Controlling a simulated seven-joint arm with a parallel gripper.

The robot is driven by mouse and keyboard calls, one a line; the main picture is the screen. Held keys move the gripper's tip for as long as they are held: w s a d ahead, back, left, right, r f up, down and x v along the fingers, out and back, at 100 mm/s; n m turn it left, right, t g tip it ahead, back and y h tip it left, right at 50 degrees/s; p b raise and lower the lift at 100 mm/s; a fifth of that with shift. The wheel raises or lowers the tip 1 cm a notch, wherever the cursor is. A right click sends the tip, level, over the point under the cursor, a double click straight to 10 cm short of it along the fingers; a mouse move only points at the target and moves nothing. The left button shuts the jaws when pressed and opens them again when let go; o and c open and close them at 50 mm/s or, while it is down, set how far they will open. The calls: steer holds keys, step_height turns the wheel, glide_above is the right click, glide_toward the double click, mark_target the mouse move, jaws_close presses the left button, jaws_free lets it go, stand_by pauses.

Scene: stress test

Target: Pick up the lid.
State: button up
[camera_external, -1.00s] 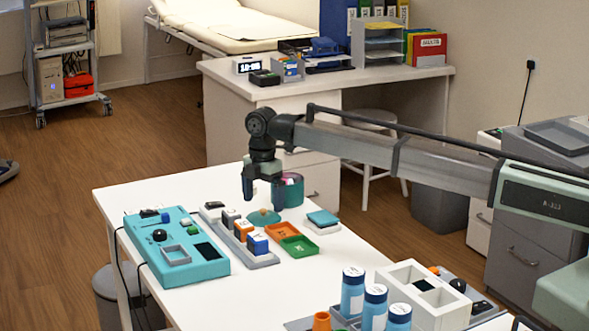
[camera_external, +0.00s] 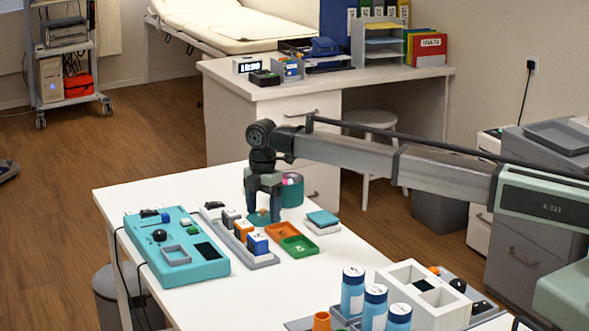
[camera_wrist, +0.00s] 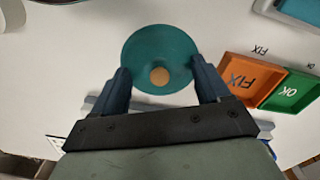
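The lid (camera_external: 261,220) is a round teal disc with a tan knob, lying on the white table. In the wrist view the lid (camera_wrist: 150,45) is in plain sight, its knob near the middle of the disc. My gripper (camera_external: 264,212) is low over the lid with its fingers pointing down. In the wrist view my gripper (camera_wrist: 160,72) is open, with one finger on each side of the knob and clear gaps between. Nothing is held. In the external view the fingers partly hide the lid.
A teal cylindrical container (camera_external: 292,194) stands just behind my gripper. An orange FIX tray (camera_external: 281,231) and a green OK tray (camera_external: 299,247) lie nearby. A grey rack (camera_external: 262,261) with small blocks stands in front, beside a teal control box (camera_external: 176,262).

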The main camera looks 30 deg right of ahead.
steer(key=shift+f, duration=0.2)
steer(key=shift+c, duration=1)
steer(key=shift+r, duration=0.5)
steer(key=c, duration=0.6)
step_height(320, 180, up, 8)
jaws_close()
steer(key=w+d+r, duration=0.5)
steer(key=w+d, duration=0.2)
steer(key=d, duration=0.3)
steer(key=shift+d+r, duration=0.35)
steer(key=shift+r, duration=0.05)
